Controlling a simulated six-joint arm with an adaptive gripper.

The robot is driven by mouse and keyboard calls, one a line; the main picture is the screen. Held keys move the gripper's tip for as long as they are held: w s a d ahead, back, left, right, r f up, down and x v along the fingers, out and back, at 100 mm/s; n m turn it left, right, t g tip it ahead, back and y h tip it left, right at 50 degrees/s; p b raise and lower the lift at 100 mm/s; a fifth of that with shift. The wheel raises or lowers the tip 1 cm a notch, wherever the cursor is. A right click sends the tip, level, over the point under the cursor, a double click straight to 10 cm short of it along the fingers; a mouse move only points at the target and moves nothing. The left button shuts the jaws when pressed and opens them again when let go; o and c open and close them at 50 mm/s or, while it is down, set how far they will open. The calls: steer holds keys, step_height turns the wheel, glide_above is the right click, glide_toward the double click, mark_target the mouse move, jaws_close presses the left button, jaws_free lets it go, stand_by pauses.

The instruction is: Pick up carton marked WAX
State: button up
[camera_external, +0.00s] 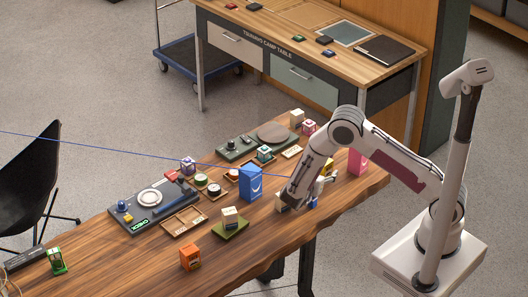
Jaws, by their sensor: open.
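Several cartons stand on the wooden table, but I cannot read WAX on any of them at this size. A blue carton (251,183) stands upright near the middle. A small orange carton (190,257) with a dark label stands near the front edge. A pink carton (357,162) stands at the right, behind my arm. My gripper (291,203) is open and points down just right of the blue carton, low over the table. Small pale and blue items are close to its fingers and partly hidden; I cannot tell whether it touches them.
A cream block on a green tray (244,229) sits between the blue and orange cartons. The front left tabletop is clear.

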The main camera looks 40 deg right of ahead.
steer(key=shift+x, duration=2)
steer(key=shift+w+r, duration=0.1)
steer(key=shift+r, duration=0.05)
steer(key=c, duration=1.5)
